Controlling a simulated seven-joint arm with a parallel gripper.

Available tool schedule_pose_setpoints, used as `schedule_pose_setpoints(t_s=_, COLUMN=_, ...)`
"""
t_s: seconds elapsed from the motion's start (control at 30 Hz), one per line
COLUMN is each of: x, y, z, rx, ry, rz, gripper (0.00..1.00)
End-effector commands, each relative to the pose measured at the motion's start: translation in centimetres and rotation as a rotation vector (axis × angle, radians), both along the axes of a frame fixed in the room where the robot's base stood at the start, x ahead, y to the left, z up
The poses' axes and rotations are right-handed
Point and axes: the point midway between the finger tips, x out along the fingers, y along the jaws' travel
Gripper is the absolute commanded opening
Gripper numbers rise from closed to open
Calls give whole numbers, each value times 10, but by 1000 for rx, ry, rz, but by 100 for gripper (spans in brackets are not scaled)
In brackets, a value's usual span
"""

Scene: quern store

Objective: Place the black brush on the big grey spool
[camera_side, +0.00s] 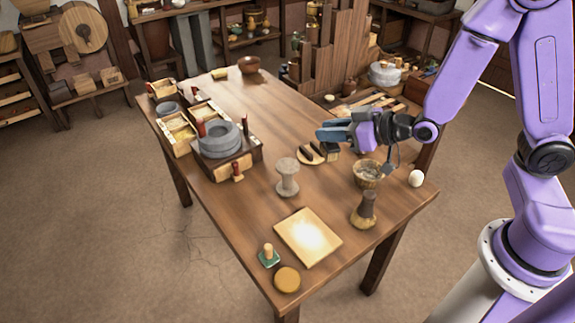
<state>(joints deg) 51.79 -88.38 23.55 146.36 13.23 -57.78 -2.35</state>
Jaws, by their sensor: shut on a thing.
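The big grey spool (287,178) stands upright on the wooden table, near its middle, with a bare top. My gripper (328,135) is behind and to the right of the spool, low over the table. It is shut on a small dark thing just under its fingers, which looks like the black brush (331,151). The brush is partly hidden by the fingers, and I cannot tell whether it touches the table.
A round board (311,158) with dark sticks lies beside the brush. A woven bowl (367,174), a white ball (416,178) and a brown pestle-like piece (365,211) stand right. A square board (308,238) lies in front. A stone quern (219,140) stands left.

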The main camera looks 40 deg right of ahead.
Motion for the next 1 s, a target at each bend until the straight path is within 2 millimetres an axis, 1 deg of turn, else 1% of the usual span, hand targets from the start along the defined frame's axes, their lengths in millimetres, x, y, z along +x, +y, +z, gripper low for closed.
schedule_pose_setpoints(t_s=0.03, x=1, y=-6, z=4, rx=3, ry=-1, rz=-14, gripper=0)
schedule_pose_setpoints(t_s=0.17, x=3, y=-11, z=7, rx=1, ry=2, rz=-28, gripper=0)
schedule_pose_setpoints(t_s=0.5, x=26, y=-6, z=-4, rx=2, ry=3, rz=-28, gripper=0)
schedule_pose_setpoints(t_s=0.67, x=47, y=-2, z=-13, rx=1, ry=3, rz=-28, gripper=0)
schedule_pose_setpoints(t_s=0.87, x=83, y=5, z=-30, rx=1, ry=2, rz=-29, gripper=0)
schedule_pose_setpoints(t_s=0.9, x=90, y=6, z=-33, rx=1, ry=2, rz=-29, gripper=0)
schedule_pose_setpoints(t_s=1.0, x=101, y=9, z=-47, rx=1, ry=5, rz=-28, gripper=0)
